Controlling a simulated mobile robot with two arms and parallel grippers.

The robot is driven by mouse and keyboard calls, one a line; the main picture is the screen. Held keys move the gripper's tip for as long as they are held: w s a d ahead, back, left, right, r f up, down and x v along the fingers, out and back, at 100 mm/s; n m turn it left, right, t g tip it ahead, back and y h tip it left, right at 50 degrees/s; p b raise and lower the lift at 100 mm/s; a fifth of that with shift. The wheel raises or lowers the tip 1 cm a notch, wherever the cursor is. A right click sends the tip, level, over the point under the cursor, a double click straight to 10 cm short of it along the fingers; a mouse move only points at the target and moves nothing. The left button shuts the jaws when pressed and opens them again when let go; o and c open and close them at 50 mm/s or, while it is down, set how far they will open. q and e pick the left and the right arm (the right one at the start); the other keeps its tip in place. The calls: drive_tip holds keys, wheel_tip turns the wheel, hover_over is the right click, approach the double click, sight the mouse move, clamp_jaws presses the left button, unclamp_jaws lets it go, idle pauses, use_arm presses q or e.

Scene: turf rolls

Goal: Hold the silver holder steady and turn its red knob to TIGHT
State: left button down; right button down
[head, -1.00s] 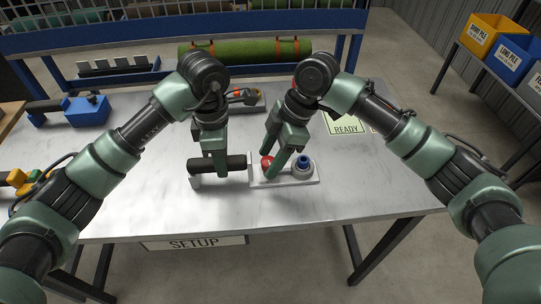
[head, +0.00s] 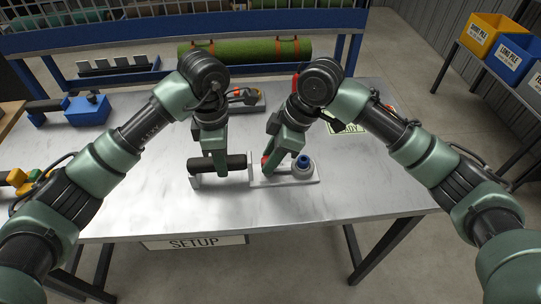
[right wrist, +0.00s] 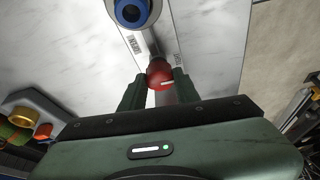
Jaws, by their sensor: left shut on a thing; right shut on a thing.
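The silver holder (head: 307,181) lies on the metal table, a flat plate with a black handle (head: 235,162) at its left and a blue-topped round part (head: 302,161) at its right. My left gripper (head: 217,168) is shut on the black handle. My right gripper (head: 268,168) is shut on the red knob, mostly hidden in the head view. The right wrist view shows the red knob (right wrist: 160,74) between the fingertips, with a pale line on it. The holder's blue part (right wrist: 130,11) also shows there.
The table (head: 130,190) is clear in front of the holder. A green READY mat (head: 345,128) lies behind the right arm. A green turf roll (head: 245,50) is at the back.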

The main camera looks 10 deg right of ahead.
drive_tip(key=c, duration=1)
unclamp_jaws()
drive_tip(key=shift+c, duration=0.2)
drive_tip(key=v, duration=1.2)
drive_tip(key=shift+d, duration=0.1)
use_arm(q)
drive_tip(key=c, duration=1)
unclamp_jaws()
drive_tip(key=shift+o, duration=0.2)
